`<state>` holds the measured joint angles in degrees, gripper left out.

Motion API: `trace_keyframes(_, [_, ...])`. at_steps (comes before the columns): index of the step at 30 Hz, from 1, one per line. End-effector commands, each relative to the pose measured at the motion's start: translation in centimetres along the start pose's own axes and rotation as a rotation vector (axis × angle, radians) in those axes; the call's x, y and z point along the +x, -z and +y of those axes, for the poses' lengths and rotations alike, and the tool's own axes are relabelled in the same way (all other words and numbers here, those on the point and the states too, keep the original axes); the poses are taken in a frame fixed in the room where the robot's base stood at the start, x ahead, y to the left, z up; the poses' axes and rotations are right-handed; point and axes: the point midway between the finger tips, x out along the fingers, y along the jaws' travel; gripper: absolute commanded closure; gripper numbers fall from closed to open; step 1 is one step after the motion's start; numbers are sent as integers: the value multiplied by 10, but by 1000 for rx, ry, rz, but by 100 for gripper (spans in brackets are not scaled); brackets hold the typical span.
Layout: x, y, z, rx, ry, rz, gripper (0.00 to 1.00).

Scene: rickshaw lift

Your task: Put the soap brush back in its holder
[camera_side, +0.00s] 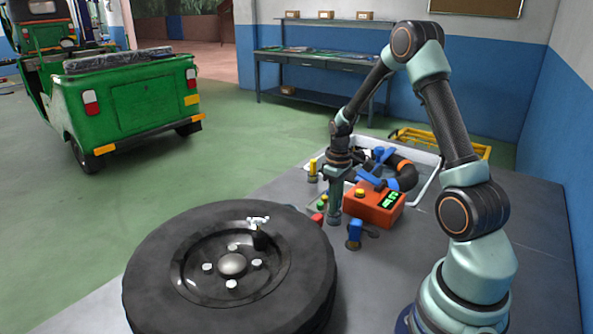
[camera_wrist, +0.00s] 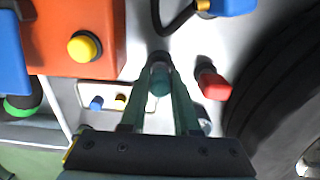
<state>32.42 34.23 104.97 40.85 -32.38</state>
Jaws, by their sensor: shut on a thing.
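In the side view my gripper (camera_side: 334,217) points down, low over the grey bench, left of the orange box and right of the tyre. In the wrist view my gripper (camera_wrist: 160,82) has its two teal fingers converging, shut on a small cylinder (camera_wrist: 160,62) with a dark far end and a teal near part. I cannot tell for sure whether this is the soap brush. The fingers hide most of it in the side view. I cannot make out the brush holder with certainty in either view.
The orange box (camera_side: 374,206) stands close on the right. A large tyre (camera_side: 160,261) lies at the left. A red-capped piece (camera_wrist: 213,84) is near my fingers. A blue piece (camera_side: 355,231) with a black hose stands in front. A white tray (camera_side: 429,165) is behind.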

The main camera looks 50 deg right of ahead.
Motion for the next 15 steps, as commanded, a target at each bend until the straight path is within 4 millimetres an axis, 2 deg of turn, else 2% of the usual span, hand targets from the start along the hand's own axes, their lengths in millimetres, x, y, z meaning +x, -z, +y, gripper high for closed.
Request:
trace_keyframes(2, [2, 0, 0, 0, 0, -1, 100])
trace_keyframes(3, [3, 0, 0, 0, 0, 0, 66])
trace_keyframes(5, [2, 0, 0, 0, 0, 0, 43])
trace_keyframes(6, [2, 0, 0, 0, 0, 0, 40])
trace_keyframes(15, [1, 0, 0, 0, 0, 0, 40])
